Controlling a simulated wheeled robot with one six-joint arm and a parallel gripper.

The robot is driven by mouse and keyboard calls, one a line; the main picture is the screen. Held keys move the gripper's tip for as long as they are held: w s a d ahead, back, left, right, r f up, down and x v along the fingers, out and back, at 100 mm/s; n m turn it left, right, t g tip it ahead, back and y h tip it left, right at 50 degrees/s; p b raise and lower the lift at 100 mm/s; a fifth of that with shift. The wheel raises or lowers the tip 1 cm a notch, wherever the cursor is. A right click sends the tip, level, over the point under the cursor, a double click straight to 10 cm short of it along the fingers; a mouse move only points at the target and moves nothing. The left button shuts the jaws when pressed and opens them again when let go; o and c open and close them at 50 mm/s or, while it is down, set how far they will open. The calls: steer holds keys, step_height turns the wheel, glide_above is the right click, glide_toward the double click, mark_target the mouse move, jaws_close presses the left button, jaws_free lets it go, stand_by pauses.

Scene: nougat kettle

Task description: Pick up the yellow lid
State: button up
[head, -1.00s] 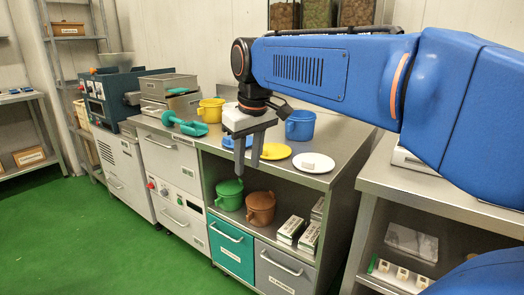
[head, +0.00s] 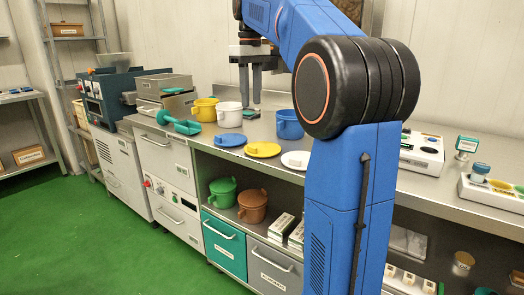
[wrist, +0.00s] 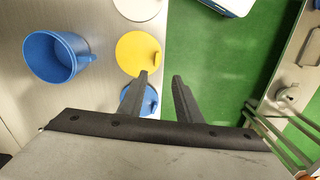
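The yellow lid (head: 263,150) lies flat on the steel counter, between the blue lid (head: 230,140) and the white lid (head: 296,160). In the wrist view the yellow lid (wrist: 137,52) shows just beyond the fingertips, mostly uncovered. The blue lid there (wrist: 153,103) is partly hidden by a finger. My gripper (head: 250,102) is raised above the counter, fingers pointing down, apart from the lid. In the wrist view my gripper (wrist: 161,76) is open, with nothing between the fingers.
A yellow pot (head: 206,109), a white pot (head: 229,115) and a blue pot (head: 289,125) stand behind the lids. A green scoop (head: 180,124) lies to the left. Green and brown pots (head: 252,206) sit on the shelf below. The counter's front edge is close to the lids.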

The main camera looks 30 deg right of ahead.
glide_above(254, 147)
steer(key=f, duration=1)
steer(key=shift+w+a+f, duration=0.1)
steer(key=shift+a+f, duration=0.15)
steer(key=shift+a, duration=0.1)
steer(key=shift+w+d+f, duration=0.1)
steer(key=shift+d+f, duration=0.1)
steer(key=shift+f, duration=1.2)
steer(key=shift+d+f, duration=0.2)
steer(key=shift+f, duration=1.15)
jaws_close()
